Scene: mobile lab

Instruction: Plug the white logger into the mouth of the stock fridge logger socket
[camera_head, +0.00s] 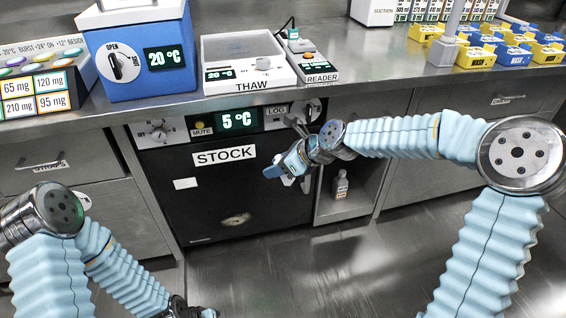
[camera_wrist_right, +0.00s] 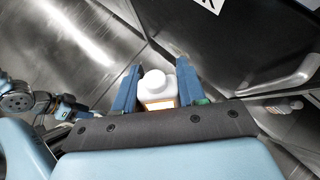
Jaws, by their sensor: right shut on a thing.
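My right gripper (camera_head: 276,173) is in front of the stock fridge door, below and apart from the LOG panel. In the right wrist view its blue fingers (camera_wrist_right: 157,92) are shut on the white logger (camera_wrist_right: 157,84), a white body with a rounded top and an orange band. In the head view the logger is mostly hidden by the gripper. The stock fridge (camera_head: 205,200) is black, with a 5 °C display. Its LOG label (camera_head: 277,111) is at the right of the panel; the socket mouth is not clear. My left gripper (camera_head: 190,308) is at the bottom edge, its fingers unclear.
A lower shelf with a bottle (camera_head: 341,186) is right of the fridge. The thaw plate (camera_head: 246,66), reader (camera_head: 318,70) and blue box (camera_head: 137,55) stand on the counter above. A door handle (camera_wrist_right: 290,78) shows in the wrist view. The floor in front is clear.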

